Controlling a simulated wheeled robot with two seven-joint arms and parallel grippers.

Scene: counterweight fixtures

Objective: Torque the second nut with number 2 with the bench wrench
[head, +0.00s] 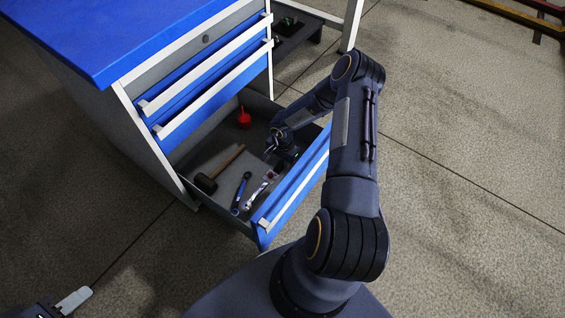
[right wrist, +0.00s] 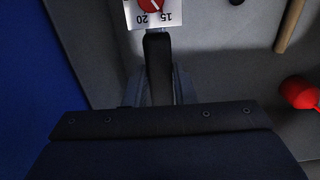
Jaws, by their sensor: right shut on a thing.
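My right gripper (right wrist: 158,75) is shut on the dark handle just behind the dial. In the head view my right gripper (head: 277,148) is low inside the drawer. My left gripper (head: 72,301) shows only partly at the bottom left edge, its jaws unclear. The numbered nuts are not in view.
The open drawer (head: 215,150) also holds a mallet (head: 220,170), a blue-handled wrench (head: 241,192) and a red container (head: 244,118). The drawer's blue front (head: 295,192) stands close beside my right gripper. The blue bench top (head: 100,35) overhangs at upper left. Open floor lies to the right.

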